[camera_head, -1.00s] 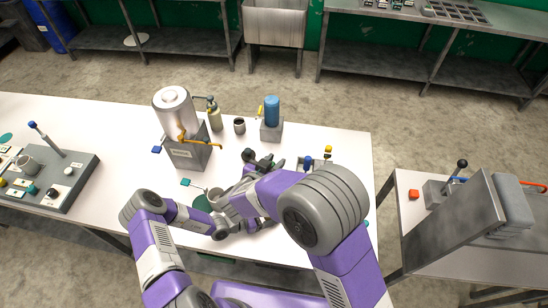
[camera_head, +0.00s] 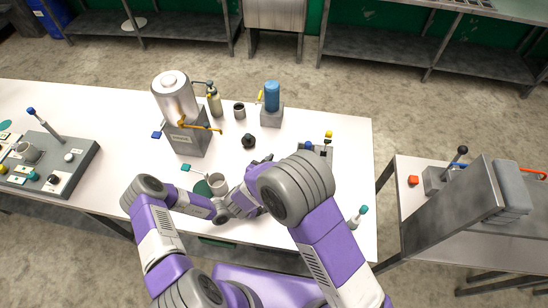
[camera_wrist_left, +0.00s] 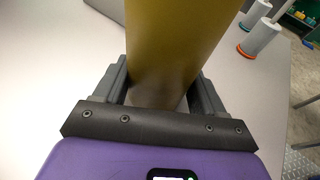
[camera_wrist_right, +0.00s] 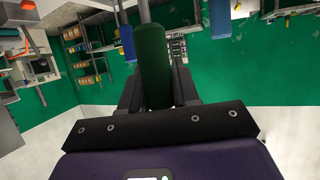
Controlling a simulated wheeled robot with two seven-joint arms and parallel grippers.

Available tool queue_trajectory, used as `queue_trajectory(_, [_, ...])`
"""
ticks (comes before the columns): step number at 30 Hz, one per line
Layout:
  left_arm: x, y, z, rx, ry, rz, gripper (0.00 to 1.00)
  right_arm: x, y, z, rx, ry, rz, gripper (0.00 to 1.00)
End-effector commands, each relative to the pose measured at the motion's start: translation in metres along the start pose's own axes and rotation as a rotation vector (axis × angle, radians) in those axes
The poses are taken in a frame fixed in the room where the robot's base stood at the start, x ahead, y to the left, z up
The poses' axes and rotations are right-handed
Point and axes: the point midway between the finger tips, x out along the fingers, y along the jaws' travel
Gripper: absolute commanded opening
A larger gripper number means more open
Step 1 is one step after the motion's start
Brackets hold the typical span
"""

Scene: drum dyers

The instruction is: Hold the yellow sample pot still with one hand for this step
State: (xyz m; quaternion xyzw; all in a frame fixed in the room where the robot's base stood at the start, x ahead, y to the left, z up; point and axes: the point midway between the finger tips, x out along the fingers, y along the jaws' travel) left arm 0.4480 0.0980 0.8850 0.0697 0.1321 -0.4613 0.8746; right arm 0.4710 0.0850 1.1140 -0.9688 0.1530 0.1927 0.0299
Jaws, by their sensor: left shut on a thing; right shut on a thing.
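In the left wrist view a yellow pot (camera_wrist_left: 172,35), a smooth upright-sided cylinder in this view, stands between the fingers of my left gripper (camera_wrist_left: 162,85), which is shut on it. In the head view the pot is hidden behind my arms. My right gripper (camera_wrist_right: 155,85) is shut on a dark green handle (camera_wrist_right: 152,62) with a thin metal rod beyond it; the rod's far end is out of view. In the head view my right gripper (camera_head: 262,165) is over the table, mostly covered by its own arm, close to my left gripper (camera_head: 245,201).
A small black round thing (camera_head: 249,142) is just beyond my right gripper. A metal tank (camera_head: 174,95), a blue cylinder (camera_head: 272,95) and a teal-capped bottle (camera_head: 358,217) stand around. Bare table lies at the left middle.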

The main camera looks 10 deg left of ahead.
Motion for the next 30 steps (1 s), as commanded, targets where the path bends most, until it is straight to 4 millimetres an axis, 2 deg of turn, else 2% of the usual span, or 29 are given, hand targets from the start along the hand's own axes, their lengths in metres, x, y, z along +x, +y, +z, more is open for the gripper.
queue_trajectory(12, [0.0,0.0,0.0,0.0,0.0,0.0,0.48,0.012,0.0,0.027,-0.001,0.001,0.001,0.04])
queue_trajectory(27, [0.0,0.0,0.0,0.0,0.0,0.0,0.48,0.014,0.0,0.033,0.001,0.001,0.0,0.04])
queue_trajectory(28, [0.0,0.0,0.0,0.0,0.0,0.0,0.48,0.014,0.0,0.033,0.001,0.001,0.0,0.26])
queue_trajectory(30, [0.0,0.0,0.0,0.0,0.0,0.0,0.48,0.014,0.0,0.033,0.001,0.001,0.0,0.15])
